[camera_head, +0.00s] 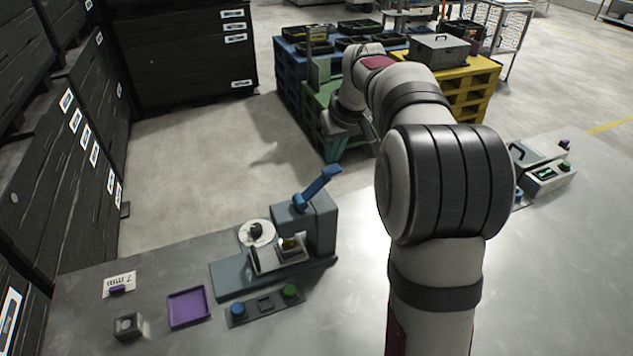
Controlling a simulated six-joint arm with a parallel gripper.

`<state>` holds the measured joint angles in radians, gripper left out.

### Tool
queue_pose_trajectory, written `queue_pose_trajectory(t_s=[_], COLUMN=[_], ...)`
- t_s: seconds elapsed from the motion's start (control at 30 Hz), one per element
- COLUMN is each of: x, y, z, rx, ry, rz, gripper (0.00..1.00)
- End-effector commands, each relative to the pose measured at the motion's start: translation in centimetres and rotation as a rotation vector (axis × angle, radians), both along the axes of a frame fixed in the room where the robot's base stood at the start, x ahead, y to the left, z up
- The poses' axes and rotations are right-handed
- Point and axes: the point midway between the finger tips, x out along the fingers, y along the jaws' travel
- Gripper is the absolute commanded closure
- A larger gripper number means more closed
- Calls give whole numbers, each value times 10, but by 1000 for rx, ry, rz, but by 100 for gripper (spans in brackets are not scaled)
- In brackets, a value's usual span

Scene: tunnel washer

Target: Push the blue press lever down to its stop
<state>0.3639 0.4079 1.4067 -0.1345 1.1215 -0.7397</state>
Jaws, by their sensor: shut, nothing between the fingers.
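The blue press lever (318,187) is on the grey press (318,222) at the front left of the bench. It is raised, slanting up to the right from its pivot, with its free end above the press head. A small dark and brownish piece (291,244) sits under the head. My arm reaches up and away from the press, and its wrist hangs far behind it, in front of the green pallet. My gripper's fingers cannot be made out; my own arm seems to hide them. Nothing touches the lever.
A button panel (265,305), purple tray (188,307), white round dish (257,233), small metal block (128,326) and white card (120,283) lie around the press. A control box (546,177) stands at the right. Pallets with bins (300,75) stand behind. Above the lever is clear.

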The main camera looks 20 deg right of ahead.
Motion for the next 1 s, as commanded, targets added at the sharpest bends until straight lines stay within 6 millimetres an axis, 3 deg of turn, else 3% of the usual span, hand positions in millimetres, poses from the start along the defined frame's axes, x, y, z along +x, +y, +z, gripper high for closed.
queue_pose_trajectory(t_s=[0.47, 1.0], x=[0, 0], y=[0, 0], z=[-1, -26], rx=[0, 0], ry=[0, 1], rz=[0, 0], gripper=[100, 100])
